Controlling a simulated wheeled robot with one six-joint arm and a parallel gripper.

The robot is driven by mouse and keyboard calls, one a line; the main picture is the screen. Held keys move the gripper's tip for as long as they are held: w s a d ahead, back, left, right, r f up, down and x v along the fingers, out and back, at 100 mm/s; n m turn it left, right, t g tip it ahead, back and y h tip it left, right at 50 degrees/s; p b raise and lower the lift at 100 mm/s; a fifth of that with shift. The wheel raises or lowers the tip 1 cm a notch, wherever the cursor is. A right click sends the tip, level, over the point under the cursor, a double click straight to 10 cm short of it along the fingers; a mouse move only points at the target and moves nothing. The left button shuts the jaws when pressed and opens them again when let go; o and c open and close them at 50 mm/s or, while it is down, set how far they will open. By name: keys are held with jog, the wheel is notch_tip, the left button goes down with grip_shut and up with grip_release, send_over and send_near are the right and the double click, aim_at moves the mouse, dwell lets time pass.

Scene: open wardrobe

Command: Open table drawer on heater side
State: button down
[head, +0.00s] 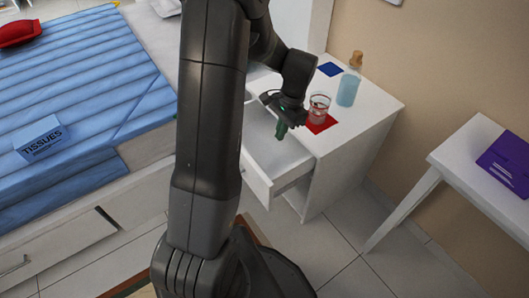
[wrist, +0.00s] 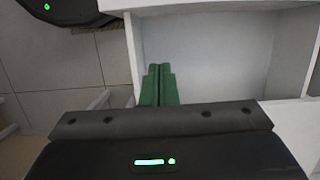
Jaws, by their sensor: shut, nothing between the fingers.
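The white table (head: 375,110) has a drawer (head: 291,158) standing pulled out, with its front panel (head: 257,180) well away from the table body. The drawer interior looks empty where it shows; my arm hides part of it. In the wrist view the pale drawer floor (wrist: 215,55) and its front panel (wrist: 134,45) show. My gripper (head: 281,131) points down over the open drawer, with its green fingers together and nothing between them. In the wrist view the fingertips (wrist: 160,68) are just inside the front panel; I cannot tell whether they touch it. No heater is identifiable.
On the table stand a glass (head: 319,108) on a red mat (head: 321,124), a corked bottle (head: 349,86) and a blue square (head: 330,69). A bed (head: 85,75) with a tissue box (head: 40,138) is at left. A side table (head: 465,150) holds a purple box (head: 505,163). Tiled floor (head: 335,235) lies between.

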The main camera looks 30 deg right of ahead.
jog(key=a+f+b, duration=0.3)
jog(key=a+f, duration=0.3)
jog(key=f, duration=0.3)
jog(key=shift+s+a+f+b, duration=0.15)
jog(key=shift+s+f+b, duration=0.15)
jog(key=shift+f, duration=0.1)
